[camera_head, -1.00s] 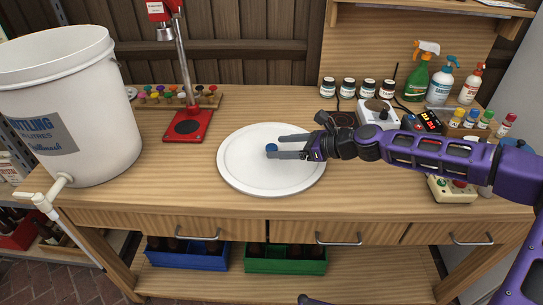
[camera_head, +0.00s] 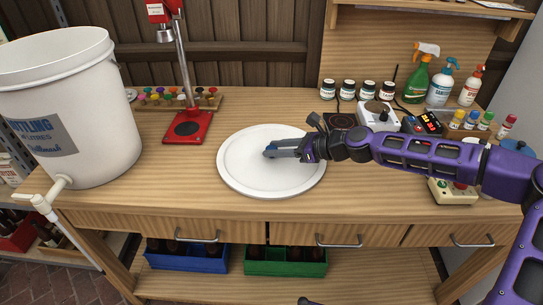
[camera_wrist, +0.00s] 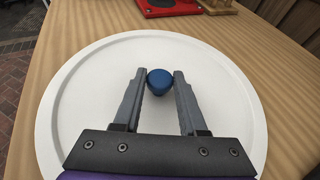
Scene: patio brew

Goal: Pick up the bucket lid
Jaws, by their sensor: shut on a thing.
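The bucket lid (camera_head: 240,172) is a large white round disc lying flat on the wooden bench, with a small blue knob at its centre. In the wrist view, the lid (camera_wrist: 85,110) fills most of the picture. The blue knob (camera_wrist: 160,82) sits between the tips of my gripper (camera_wrist: 158,88), which is shut on it. In the head view my gripper (camera_head: 272,152) reaches in from the right, low over the lid, and its fingers mostly hide the knob. The white bottling bucket (camera_head: 100,130) stands open-topped at the left of the bench.
A red bench capper (camera_head: 188,125) and a rack of coloured stoppers (camera_head: 210,100) stand behind the lid. Several jars, spray bottles (camera_head: 418,78) and a scale (camera_head: 375,118) stand at the back right.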

